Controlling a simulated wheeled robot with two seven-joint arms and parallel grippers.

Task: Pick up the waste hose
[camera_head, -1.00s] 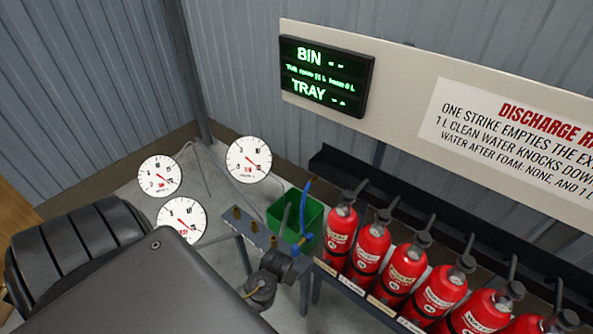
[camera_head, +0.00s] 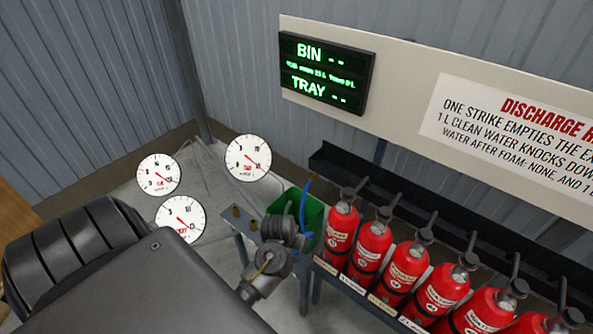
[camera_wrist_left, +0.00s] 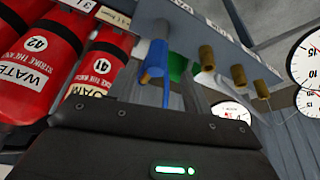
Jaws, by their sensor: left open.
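The blue hose (camera_head: 304,203), which I take for the waste hose, rises beside the green bin (camera_head: 312,226) at the end of a small bench in the head view. In the left wrist view, the hose has a thick blue end (camera_wrist_left: 155,57) with a brass-coloured tip and a thin blue line below. My left gripper (camera_wrist_left: 163,80) is open, its two grey fingers pointing toward the hose end, which appears between them. Contact cannot be told. In the head view, my left wrist hides part of the bench and hose. My right gripper is not in view.
Several red extinguishers (camera_head: 372,247) stand in a row just right of the hose. Brass fittings (camera_wrist_left: 207,58) line the bench (camera_wrist_left: 178,22). White dials (camera_head: 248,157) stand to the left. A BIN/TRAY display (camera_head: 326,75) hangs above.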

